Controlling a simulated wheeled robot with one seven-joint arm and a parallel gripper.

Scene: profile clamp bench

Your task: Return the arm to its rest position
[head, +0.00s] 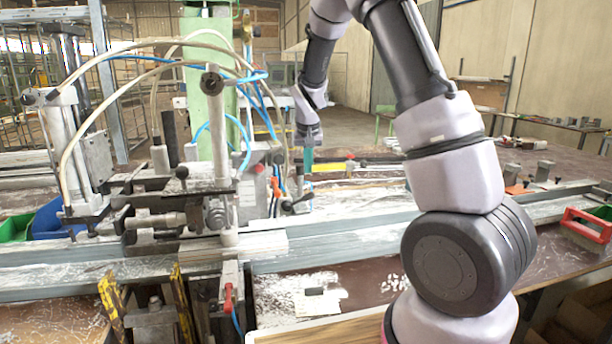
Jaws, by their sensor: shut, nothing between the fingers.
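My arm rises from the lower right of the head view, bends above the top edge and comes down again near the middle. My gripper (308,136) hangs there pointing down, small and far off, above the bench behind the clamp machine. It is shut with nothing seen held in it. A small teal piece (308,157) shows just under the fingertips; I cannot tell whether it touches them. The fingers are too small to make out in detail.
A clamp machine (215,150) with hoses and cylinders stands left of my gripper on long metal rails (350,237). A red-handled brush (587,226) lies at the right. Blue and green bins (50,220) stand at the left. The aisle behind is open floor.

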